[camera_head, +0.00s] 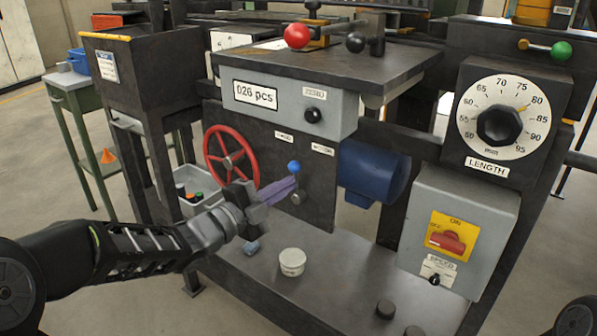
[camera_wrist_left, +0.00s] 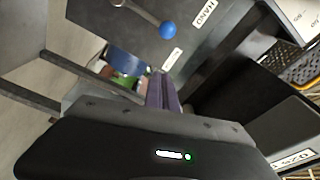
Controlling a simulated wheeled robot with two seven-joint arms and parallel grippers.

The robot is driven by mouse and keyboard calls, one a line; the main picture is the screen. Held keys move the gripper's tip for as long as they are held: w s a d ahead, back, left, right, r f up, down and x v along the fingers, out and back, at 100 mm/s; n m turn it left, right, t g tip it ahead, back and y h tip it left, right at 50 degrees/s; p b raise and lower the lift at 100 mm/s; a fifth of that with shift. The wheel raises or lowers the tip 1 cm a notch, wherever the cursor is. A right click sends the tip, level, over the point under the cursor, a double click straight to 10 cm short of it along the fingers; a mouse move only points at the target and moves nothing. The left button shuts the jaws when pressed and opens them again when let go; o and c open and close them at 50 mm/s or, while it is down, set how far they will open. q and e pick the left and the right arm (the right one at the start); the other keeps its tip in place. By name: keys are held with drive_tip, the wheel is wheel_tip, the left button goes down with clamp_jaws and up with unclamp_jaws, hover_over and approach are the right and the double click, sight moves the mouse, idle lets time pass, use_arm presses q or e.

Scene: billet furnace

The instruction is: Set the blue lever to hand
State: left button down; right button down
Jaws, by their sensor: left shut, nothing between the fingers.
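The blue lever's ball knob (camera_head: 293,167) sits above its round pivot on the dark panel under the grey counter box, so the lever stands near upright. In the left wrist view the blue knob (camera_wrist_left: 168,30) lies beyond my fingertips, with its rod running to the upper left. My left gripper (camera_head: 294,184) is shut and empty, its purple fingers pointing right, just below and left of the knob; contact cannot be told. One label reads HAND (camera_wrist_left: 204,14); the other label (camera_wrist_left: 172,59) is unreadable here. My right gripper is not in view.
A red handwheel (camera_head: 231,157) is left of the lever, close to my left gripper. A blue motor (camera_head: 372,172) is to the right. A pale round tin (camera_head: 292,262) stands on the lower shelf (camera_head: 340,290). The counter box (camera_head: 285,105) overhangs the panel.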

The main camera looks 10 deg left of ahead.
sight(293, 163)
use_arm(q)
drive_tip(key=x, duration=0.3)
drive_tip(key=b+x, duration=0.1)
drive_tip(key=x, duration=0.2)
drive_tip(key=b+x, duration=0.1)
drive_tip(key=x, duration=0.2)
drive_tip(key=shift+d+f, duration=0.1)
drive_tip(key=shift+f, duration=0.15)
drive_tip(key=a, duration=0.3)
drive_tip(key=shift+w+a+f+b, duration=0.1)
drive_tip(key=shift+w+f+b, duration=0.3)
drive_tip(key=shift+a, duration=0.3)
drive_tip(key=shift+w+a, duration=0.1)
drive_tip(key=shift+w+a+r+n+p, duration=0.1)
drive_tip(key=shift+w+a+n+p, duration=0.1)
drive_tip(key=shift+a+n+p, duration=0.4)
drive_tip(key=shift+w+a+r+n+p, duration=0.1)
drive_tip(key=shift+w+a+n+p, duration=0.2)
drive_tip(key=shift+a+n, duration=0.35)
drive_tip(key=shift+w+a+f+n+t+p, duration=0.15)
drive_tip(key=shift+a+n+p, duration=0.2)
drive_tip(key=shift+n, duration=0.3)
drive_tip(key=shift+w+a+n+t+p, duration=0.1)
drive_tip(key=shift+w+a+n+t, duration=0.05)
drive_tip(key=shift+a+n, duration=0.4)
drive_tip(key=shift+w+a+f+n, duration=0.1)
drive_tip(key=shift+a+n, duration=0.05)
drive_tip(key=shift+n, duration=0.2)
drive_tip(key=shift+w+a+f, duration=0.2)
drive_tip(key=shift+a, duration=0.35)
